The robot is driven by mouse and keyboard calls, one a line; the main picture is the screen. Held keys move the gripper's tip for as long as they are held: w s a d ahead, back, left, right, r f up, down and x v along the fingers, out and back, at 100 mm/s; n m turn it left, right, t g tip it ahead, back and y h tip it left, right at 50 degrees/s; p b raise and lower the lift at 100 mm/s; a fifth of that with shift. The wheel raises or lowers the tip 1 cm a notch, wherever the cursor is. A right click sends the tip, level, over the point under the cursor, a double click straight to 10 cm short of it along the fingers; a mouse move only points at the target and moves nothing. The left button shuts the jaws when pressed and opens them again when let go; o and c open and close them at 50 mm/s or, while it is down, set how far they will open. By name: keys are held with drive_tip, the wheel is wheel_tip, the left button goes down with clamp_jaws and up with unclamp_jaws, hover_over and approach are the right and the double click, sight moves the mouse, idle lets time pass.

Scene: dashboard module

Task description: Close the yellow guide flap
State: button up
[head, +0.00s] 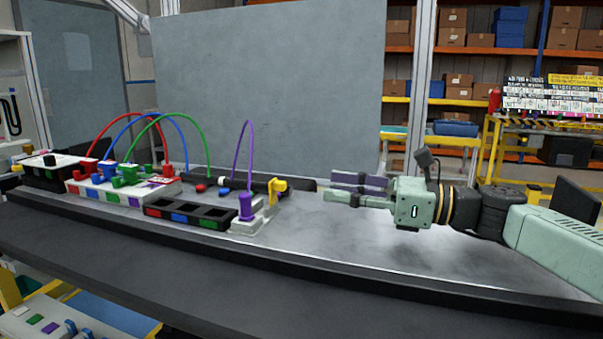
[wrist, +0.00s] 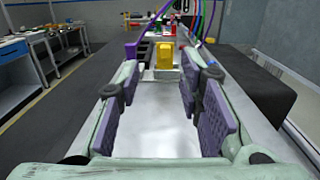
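The yellow guide flap (head: 279,188) stands at the right end of the module on the table, beside the purple connector. In the wrist view the yellow flap (wrist: 164,55) is straight ahead, beyond and between my fingertips. My gripper (head: 345,188) is to the right of the flap, apart from it, level and pointing left toward it. In the wrist view my gripper (wrist: 158,85) has its purple finger pads well apart with nothing between them. The flap's hinge and its exact angle are too small to tell.
A purple connector (head: 246,207) with a purple cable stands next to the flap. A black block of coloured sockets (head: 187,214) and a white block with red, blue and green plugs (head: 120,187) lie further left. The metal tabletop (head: 330,245) near my gripper is clear.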

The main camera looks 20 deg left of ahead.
sight(285, 184)
drive_tip(key=shift+w+d+f, duration=0.25)
drive_tip(key=shift+w+d, duration=0.15)
drive_tip(key=shift+a, duration=0.15)
drive_tip(key=a+p, duration=0.2)
drive_tip(key=a, duration=0.8)
drive_tip(key=shift+a, duration=0.2)
clamp_jaws()
